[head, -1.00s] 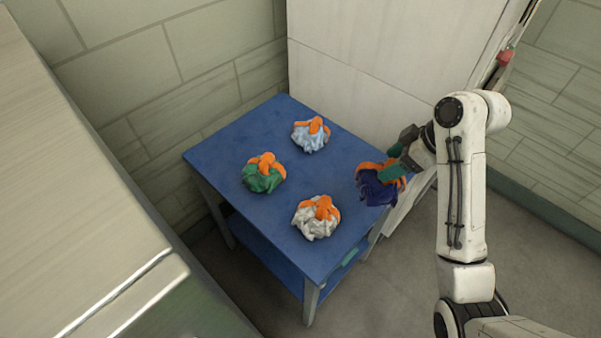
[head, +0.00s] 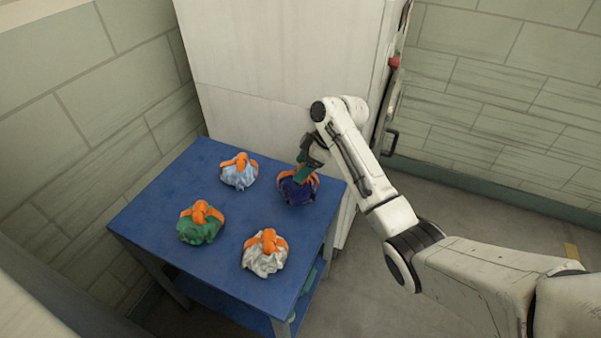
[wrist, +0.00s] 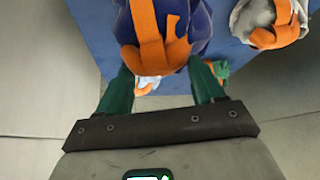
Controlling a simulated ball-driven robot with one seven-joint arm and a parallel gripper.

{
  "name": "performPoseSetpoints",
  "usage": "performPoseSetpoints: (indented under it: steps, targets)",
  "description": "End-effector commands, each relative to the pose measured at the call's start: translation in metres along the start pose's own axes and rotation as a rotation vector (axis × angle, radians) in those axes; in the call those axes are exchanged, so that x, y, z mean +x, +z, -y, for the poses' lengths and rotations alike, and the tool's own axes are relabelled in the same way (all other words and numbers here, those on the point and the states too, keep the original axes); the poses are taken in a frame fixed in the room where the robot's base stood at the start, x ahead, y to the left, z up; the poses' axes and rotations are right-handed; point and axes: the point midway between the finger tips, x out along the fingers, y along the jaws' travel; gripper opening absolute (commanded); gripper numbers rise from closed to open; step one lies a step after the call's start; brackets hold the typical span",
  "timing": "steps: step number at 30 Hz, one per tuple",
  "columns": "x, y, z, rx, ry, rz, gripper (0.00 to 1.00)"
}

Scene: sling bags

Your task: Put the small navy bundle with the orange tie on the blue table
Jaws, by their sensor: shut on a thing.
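The navy bundle with the orange tie (head: 297,190) is at the right part of the blue table (head: 230,275) in the head view. My gripper (head: 302,172) is shut on it from above and behind. In the wrist view the navy bundle (wrist: 200,28) and its orange tie (wrist: 150,35) show between the green fingers of my gripper (wrist: 163,85). The bundle is over the tabletop, and I cannot tell whether it touches the surface.
A light blue bundle (head: 239,176), a green bundle (head: 201,228) and a white bundle (head: 264,258), all with orange ties, sit on the table. A white cabinet (head: 270,60) stands behind it.

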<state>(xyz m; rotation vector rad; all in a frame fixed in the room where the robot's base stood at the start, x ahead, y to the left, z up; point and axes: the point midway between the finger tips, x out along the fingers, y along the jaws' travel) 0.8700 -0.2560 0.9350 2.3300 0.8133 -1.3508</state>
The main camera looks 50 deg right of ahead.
Motion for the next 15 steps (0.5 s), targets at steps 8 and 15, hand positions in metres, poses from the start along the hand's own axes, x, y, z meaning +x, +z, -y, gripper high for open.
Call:
performPoseSetpoints:
  steps: [8,15]
  targets:
    - [0.018,0.002,-0.013,-0.002,0.000,0.000,0.04]
    - [0.040,0.014,-0.016,0.001,-0.002,0.002,0.04]
